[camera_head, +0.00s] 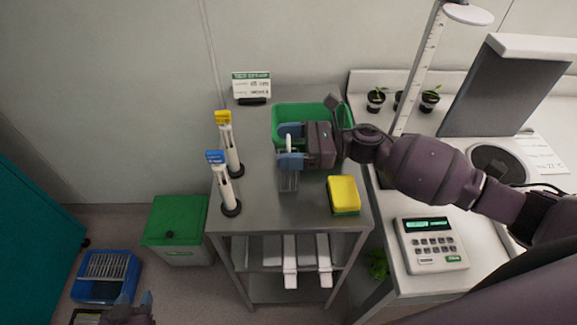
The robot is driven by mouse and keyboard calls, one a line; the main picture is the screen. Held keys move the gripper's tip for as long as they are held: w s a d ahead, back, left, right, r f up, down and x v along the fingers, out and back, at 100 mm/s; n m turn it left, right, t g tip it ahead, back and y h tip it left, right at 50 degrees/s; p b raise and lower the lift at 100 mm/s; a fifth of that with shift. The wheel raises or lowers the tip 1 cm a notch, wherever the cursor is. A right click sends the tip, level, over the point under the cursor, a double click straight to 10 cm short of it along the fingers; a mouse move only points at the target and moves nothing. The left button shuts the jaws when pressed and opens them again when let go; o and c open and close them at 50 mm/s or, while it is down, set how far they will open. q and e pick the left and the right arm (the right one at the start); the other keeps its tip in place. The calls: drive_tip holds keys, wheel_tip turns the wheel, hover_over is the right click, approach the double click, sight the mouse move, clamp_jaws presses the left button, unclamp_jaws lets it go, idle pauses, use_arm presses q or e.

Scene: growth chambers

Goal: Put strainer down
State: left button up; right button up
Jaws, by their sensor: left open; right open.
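My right gripper (289,145) reaches in from the right over the metal cart. Its blue-tipped fingers are open around a pale upright piece. A grey, see-through basket-like thing (288,182), which looks like the strainer, is just below the fingers at the middle of the cart top (262,202). The gripper partly hides it, and I cannot tell whether it fully rests on the cart. My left gripper (133,300) is open and low at the bottom left edge, away from the cart, partly cut off by the frame.
A green tub (290,110) stands behind the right gripper. A yellow-green sponge (343,194) lies right of the strainer. Yellow-topped (229,145) and blue-topped (222,185) dispensers stand left. A green-lidded bin (175,220) and blue crate (90,291) are on the floor.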

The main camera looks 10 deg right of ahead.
drive_tip(key=c, duration=1.3)
